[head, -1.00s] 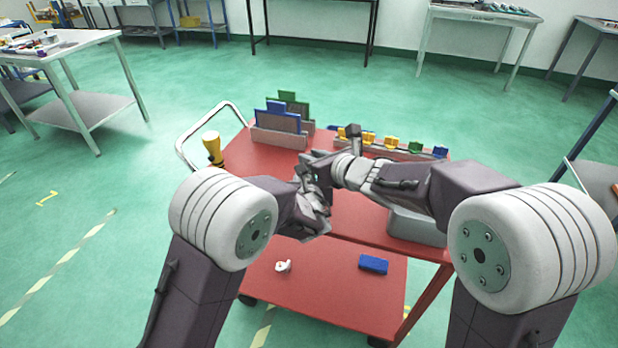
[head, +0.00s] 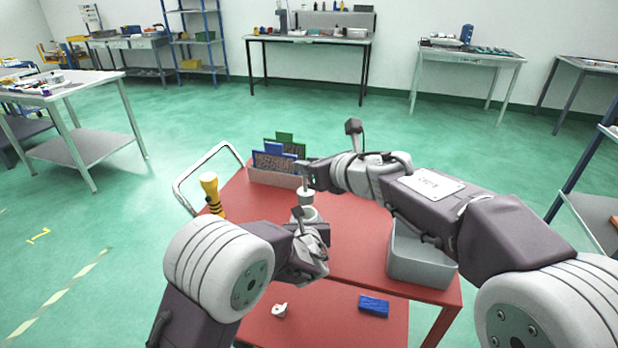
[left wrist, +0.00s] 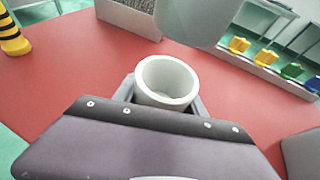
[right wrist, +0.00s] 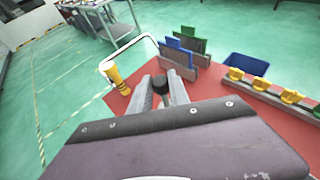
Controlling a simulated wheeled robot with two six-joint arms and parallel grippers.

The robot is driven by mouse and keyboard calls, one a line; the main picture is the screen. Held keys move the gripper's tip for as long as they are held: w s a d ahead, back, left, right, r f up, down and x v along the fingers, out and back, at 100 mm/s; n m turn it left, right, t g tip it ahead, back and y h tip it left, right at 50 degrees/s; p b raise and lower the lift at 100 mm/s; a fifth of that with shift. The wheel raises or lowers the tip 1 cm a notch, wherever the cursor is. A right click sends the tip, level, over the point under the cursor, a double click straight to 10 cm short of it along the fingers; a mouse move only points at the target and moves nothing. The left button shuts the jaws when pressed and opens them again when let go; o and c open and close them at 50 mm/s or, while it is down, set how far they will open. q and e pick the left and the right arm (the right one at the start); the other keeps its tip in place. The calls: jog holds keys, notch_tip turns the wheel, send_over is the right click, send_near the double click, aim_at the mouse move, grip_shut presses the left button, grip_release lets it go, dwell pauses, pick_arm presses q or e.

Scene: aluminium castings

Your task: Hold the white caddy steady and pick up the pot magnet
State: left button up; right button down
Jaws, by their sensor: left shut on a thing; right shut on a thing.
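The white caddy (left wrist: 166,98) is a round open cup standing upright on the red cart top; its inside looks empty in the left wrist view. My left gripper (head: 305,226) is shut on it, with a finger on each side. The pot magnet (head: 305,196) is a pale grey cylinder held just above and behind the caddy, apart from it. My right gripper (head: 306,178) is shut on its dark knob, which shows between the fingers in the right wrist view (right wrist: 160,84). The magnet's grey body also shows large at the top of the left wrist view (left wrist: 195,18).
A rack with blue and green panels (head: 277,175) stands at the cart's back. A yellow-black post (head: 211,194) is at the left. A grey bin (head: 421,258) sits at the right. Coloured clips (right wrist: 263,84) line a rail. The lower shelf holds a blue block (head: 374,305).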

jog(key=shift+r, duration=0.25)
pick_arm(q)
jog(key=o, duration=1.5)
jog(key=shift+s, duration=0.1)
jog(key=v, duration=1.2)
jog(key=shift+w, duration=0.2)
